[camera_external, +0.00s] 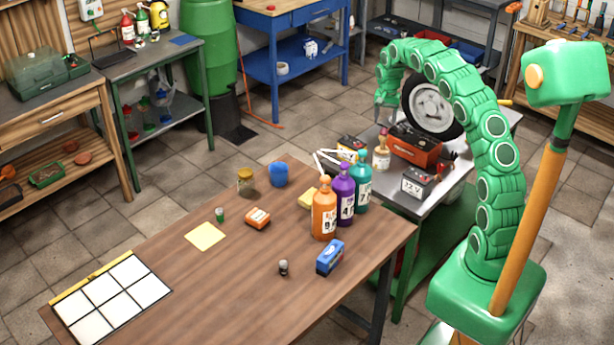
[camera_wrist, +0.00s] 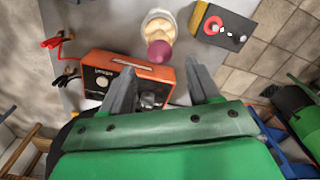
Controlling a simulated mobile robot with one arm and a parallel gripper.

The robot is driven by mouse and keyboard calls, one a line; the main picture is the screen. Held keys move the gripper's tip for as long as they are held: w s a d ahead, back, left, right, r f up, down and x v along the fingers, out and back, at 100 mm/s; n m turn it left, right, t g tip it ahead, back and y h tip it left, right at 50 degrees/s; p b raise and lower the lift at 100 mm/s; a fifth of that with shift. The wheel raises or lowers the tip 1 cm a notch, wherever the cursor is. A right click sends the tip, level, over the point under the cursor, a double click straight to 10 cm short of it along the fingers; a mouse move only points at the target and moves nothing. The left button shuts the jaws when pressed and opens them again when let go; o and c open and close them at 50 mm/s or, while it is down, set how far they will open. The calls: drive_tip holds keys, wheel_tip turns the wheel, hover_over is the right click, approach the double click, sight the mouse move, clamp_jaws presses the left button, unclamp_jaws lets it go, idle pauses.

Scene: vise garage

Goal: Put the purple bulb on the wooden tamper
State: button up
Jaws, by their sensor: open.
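The wooden tamper (camera_external: 381,157) stands upright on the metal side table, a pale wooden piece with a rounded body. The purple bulb (camera_external: 383,132) shows as a small dark purple-red top on it. In the wrist view the purple bulb (camera_wrist: 160,51) is just ahead of the fingertips and overlaps the near side of the tamper (camera_wrist: 158,24); they look to be touching. My gripper (camera_wrist: 160,71) is open and empty, with the bulb beyond its fingers. In the external view my gripper (camera_external: 387,103) is above and behind the tamper.
An orange-red charger box (camera_wrist: 101,80) is close to the left finger. A tyre (camera_external: 432,105) stands behind the charger. Several bottles (camera_external: 324,212) crowd the wooden table's (camera_external: 190,290) near corner.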

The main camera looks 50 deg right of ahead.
wheel_tip(320, 180, up, 8)
drive_tip(key=shift+f, duration=0.2)
